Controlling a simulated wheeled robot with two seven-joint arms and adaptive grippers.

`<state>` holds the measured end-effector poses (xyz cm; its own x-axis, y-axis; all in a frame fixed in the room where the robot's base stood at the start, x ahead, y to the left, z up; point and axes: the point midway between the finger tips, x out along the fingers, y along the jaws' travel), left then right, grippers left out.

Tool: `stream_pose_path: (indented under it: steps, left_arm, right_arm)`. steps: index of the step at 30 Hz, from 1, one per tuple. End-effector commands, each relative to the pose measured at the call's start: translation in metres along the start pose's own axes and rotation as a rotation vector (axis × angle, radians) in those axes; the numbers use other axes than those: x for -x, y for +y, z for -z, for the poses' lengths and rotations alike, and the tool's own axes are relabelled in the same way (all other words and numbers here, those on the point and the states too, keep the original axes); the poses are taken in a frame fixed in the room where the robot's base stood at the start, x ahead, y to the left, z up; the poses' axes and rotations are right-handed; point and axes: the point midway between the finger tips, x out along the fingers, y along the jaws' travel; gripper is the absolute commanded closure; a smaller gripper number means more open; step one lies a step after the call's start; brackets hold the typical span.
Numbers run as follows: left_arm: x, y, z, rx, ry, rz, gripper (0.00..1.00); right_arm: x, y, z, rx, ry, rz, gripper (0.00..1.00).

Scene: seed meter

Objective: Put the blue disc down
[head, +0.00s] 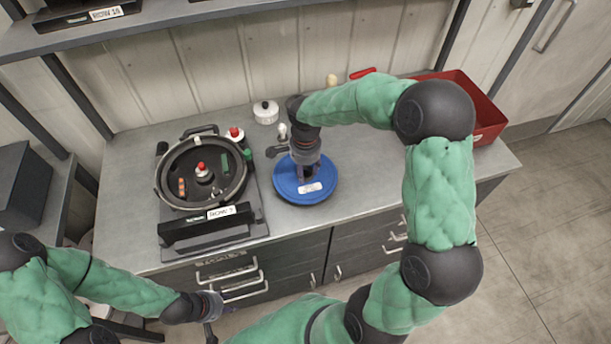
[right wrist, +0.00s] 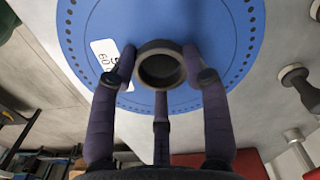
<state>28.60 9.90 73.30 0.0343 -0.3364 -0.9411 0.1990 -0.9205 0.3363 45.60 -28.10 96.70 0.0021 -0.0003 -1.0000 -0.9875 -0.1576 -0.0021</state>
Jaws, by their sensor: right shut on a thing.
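The blue disc (head: 322,176) is round with a white label and is over the counter, right of the seed meter. In the right wrist view the disc (right wrist: 190,20) shows a ring of small holes near its rim. My right gripper (head: 301,172) is above the disc, its fingers shut around the dark round hub (right wrist: 160,65) at the disc's middle. I cannot tell whether the disc touches the counter. My left gripper (head: 211,322) is low at the front, below the counter edge, away from the disc; its fingers are too small to read.
The open black seed meter (head: 165,180) stands on a dark stand at left. A white lidded pot (head: 266,112) and a red-topped container (head: 234,137) stand behind it. A red bin (head: 480,95) is at the back right. The counter (head: 385,185) right of the disc is clear.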

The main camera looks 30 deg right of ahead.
Motion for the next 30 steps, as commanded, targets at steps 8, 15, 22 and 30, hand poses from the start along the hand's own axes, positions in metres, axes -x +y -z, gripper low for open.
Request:
stream_pose_path:
  steps: [8,15,22,30]
  left_arm:
    - [-0.007,-0.002,0.0,0.0,0.0,0.0,0.6]
    - [-0.007,-0.002,0.0,0.0,0.0,0.0,0.6]
    - [-0.009,-0.003,0.0,0.0,0.0,0.0,0.6]
    - [-0.009,-0.003,0.0,0.0,0.0,0.0,0.6]
  right_arm:
    - [-0.033,-0.001,0.001,0.0,0.0,0.0,0.84]
    - [-0.033,-0.001,0.001,0.0,0.0,0.001,0.84]
    - [-0.035,-0.001,0.001,0.0,0.0,0.0,0.29]
    - [-0.035,0.0,0.001,0.0,0.0,-0.001,0.29]
